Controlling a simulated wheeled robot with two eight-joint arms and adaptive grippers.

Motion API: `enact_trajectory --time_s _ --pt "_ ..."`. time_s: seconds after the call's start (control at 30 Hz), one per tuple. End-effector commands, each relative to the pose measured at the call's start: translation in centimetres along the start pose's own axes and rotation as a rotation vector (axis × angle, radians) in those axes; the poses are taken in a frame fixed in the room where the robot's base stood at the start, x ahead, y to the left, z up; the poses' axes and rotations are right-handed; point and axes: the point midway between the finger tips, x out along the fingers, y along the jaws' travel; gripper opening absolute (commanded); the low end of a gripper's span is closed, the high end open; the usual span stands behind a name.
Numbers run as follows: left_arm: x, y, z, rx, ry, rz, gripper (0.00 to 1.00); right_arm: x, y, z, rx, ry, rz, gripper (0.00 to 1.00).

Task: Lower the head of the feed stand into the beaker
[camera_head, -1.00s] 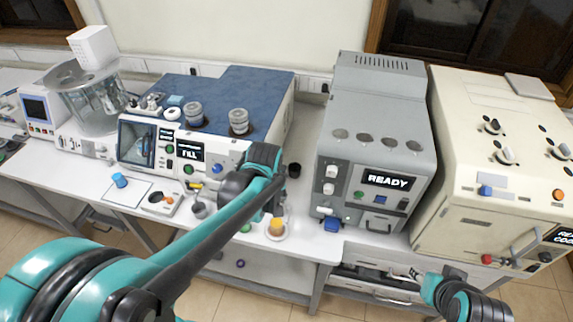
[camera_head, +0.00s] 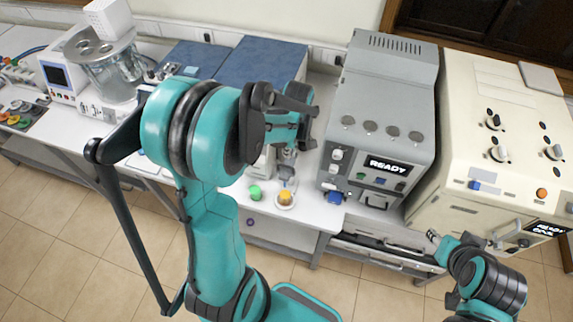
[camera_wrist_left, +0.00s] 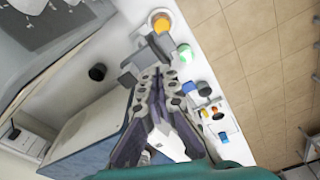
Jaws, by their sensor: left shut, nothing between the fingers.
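A small vessel with yellow contents (camera_head: 285,196) sits on a round white base at the bench's front edge; it shows in the left wrist view too (camera_wrist_left: 161,23). This may be the beaker. A grey block (camera_wrist_left: 160,46) lies between it and my left gripper (camera_wrist_left: 160,73); I cannot tell whether it is the feed stand's head. My left gripper is shut and empty, pointing down just behind the yellow vessel in the head view. Contact with the block is unclear. My right gripper (camera_head: 434,238) is low at the right, its jaws too small to read.
A green round item (camera_head: 255,192) stands left of the yellow vessel. A grey machine reading READY (camera_head: 375,130) stands to the right, with a cream machine (camera_head: 490,140) beyond. A glass vessel (camera_head: 108,75) under a white box stands far left. My left arm hides the bench middle.

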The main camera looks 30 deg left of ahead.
Motion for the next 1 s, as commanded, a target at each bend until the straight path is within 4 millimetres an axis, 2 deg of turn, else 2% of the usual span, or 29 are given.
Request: enact_trajectory --time_s 0.27,0.7,1.0 --pt "1.0 0.0 0.0 0.001 0.0 0.0 0.0 0.6 0.0 0.4 0.0 0.0 0.0 0.4" --pt "6.3 0.0 0.0 0.002 0.0 0.001 0.0 3.4 0.0 2.4 0.0 0.0 0.0 0.4" --pt "7.0 0.0 0.0 0.002 0.0 0.001 0.0 3.6 0.0 2.6 0.0 0.0 0.0 0.4"
